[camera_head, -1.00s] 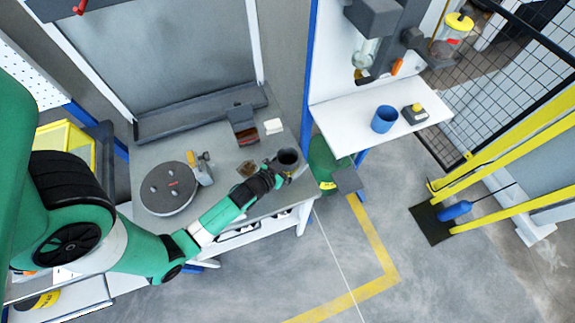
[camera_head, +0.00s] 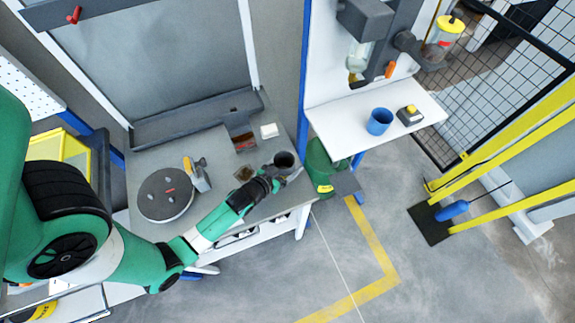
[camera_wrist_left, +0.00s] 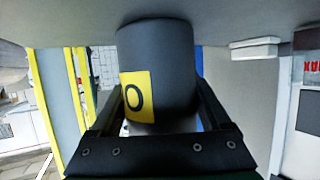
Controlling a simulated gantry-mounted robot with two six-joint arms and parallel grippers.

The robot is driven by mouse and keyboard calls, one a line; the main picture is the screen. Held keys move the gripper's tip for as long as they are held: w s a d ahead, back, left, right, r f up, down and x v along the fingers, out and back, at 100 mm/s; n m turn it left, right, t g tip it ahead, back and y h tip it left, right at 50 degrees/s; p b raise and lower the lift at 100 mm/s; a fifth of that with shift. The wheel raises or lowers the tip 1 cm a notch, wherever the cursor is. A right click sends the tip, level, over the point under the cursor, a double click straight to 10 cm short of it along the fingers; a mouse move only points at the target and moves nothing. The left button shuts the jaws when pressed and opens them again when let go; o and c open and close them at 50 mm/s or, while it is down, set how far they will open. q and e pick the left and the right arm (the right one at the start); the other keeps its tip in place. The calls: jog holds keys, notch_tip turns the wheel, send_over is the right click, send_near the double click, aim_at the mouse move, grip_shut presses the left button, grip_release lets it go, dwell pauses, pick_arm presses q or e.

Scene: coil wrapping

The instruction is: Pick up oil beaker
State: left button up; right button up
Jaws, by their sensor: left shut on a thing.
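The oil beaker (camera_head: 285,160) is a dark grey cup near the right end of the grey worktable. In the left wrist view it fills the middle as a dark cylinder (camera_wrist_left: 165,60) with a yellow label (camera_wrist_left: 136,95) marked "O". My left gripper (camera_head: 274,172) is shut on the beaker, with one finger on each side. I cannot tell whether the beaker's base touches the tabletop. My right gripper is not in view.
A round grey disc (camera_head: 166,194) and a small tool (camera_head: 197,175) lie left on the worktable (camera_head: 220,215). A dark open box (camera_head: 239,133) and a white block (camera_head: 269,131) stand behind the beaker. A blue cup (camera_head: 380,121) is on the white shelf (camera_head: 345,128).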

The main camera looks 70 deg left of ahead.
aim_at(290, 158)
pick_arm(q)
jog(key=shift+r+p, duration=0.35)
jog(key=shift+r, duration=0.5)
jog(key=shift+r+p, duration=0.45)
jog(key=shift+r, duration=0.45)
jog(key=w+r+v, duration=0.1)
jog(key=v, duration=0.7)
jog(key=r+v, duration=0.2)
jog(key=v, duration=0.6)
jog(key=shift+w+d+r, duration=0.2)
jog(key=shift+w+d, duration=0.05)
jog(key=shift+d, duration=0.15)
